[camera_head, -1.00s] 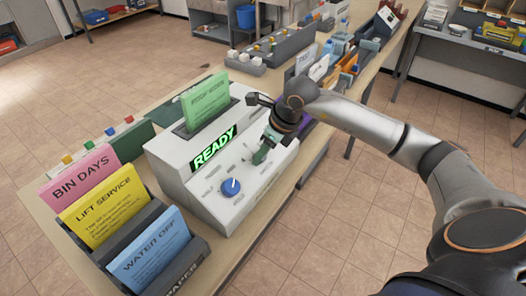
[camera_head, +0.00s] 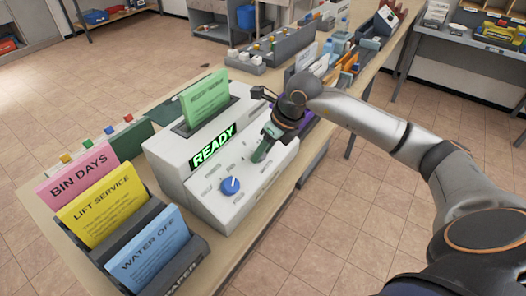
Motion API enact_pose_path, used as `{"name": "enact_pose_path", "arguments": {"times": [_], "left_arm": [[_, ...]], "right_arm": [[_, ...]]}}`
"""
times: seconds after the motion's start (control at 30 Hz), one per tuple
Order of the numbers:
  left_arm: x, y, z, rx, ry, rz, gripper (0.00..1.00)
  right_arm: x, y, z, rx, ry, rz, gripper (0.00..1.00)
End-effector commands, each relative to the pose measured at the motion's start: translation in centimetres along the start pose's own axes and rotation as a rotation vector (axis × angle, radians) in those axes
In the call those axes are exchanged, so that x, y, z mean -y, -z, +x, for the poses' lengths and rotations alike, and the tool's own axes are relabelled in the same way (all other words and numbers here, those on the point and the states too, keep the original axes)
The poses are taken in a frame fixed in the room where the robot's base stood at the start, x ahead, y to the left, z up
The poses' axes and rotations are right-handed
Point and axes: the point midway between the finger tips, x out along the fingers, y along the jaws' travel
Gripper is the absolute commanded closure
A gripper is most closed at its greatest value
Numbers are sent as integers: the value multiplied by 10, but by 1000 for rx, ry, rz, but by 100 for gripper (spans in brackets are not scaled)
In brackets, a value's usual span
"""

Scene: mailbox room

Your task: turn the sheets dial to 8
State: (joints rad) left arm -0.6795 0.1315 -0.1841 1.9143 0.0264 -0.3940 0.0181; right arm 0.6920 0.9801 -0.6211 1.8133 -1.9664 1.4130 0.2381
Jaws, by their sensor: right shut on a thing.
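A light grey machine (camera_head: 170,155) stands on the table, with a lit green READY display (camera_head: 213,146) and a green card in its top slot. A blue dial (camera_head: 230,185) with a white pointer mark sits uncovered on its sloped front panel. My right gripper (camera_head: 261,152) reaches down to the same panel, up and right of the blue dial. It is shut on a dial there, which its fingers hide. Its number and the panel's small print are too small to read. My left gripper is not in view.
A dark rack with pink, yellow (camera_head: 104,207) and blue (camera_head: 149,249) cards stands at the front left. Trays of letters and small items (camera_head: 335,62) are farther along the table. The floor right of the table is clear.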

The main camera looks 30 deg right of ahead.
Motion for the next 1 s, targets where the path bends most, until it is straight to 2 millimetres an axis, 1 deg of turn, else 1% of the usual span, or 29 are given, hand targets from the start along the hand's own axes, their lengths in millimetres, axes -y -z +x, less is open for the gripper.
{"name": "enact_pose_path", "arguments": {"times": [0.2, 0.6, 0.8, 1.0], "left_arm": [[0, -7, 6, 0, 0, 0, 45], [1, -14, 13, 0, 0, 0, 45], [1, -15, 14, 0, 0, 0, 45], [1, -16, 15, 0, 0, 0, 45]], "right_arm": [[1, 1, 1, 12, -40, 188, 100], [3, 2, 1, 32, -115, 551, 100], [3, 2, 0, 41, -145, 695, 100], [3, 2, 0, 46, -166, 794, 100]]}}
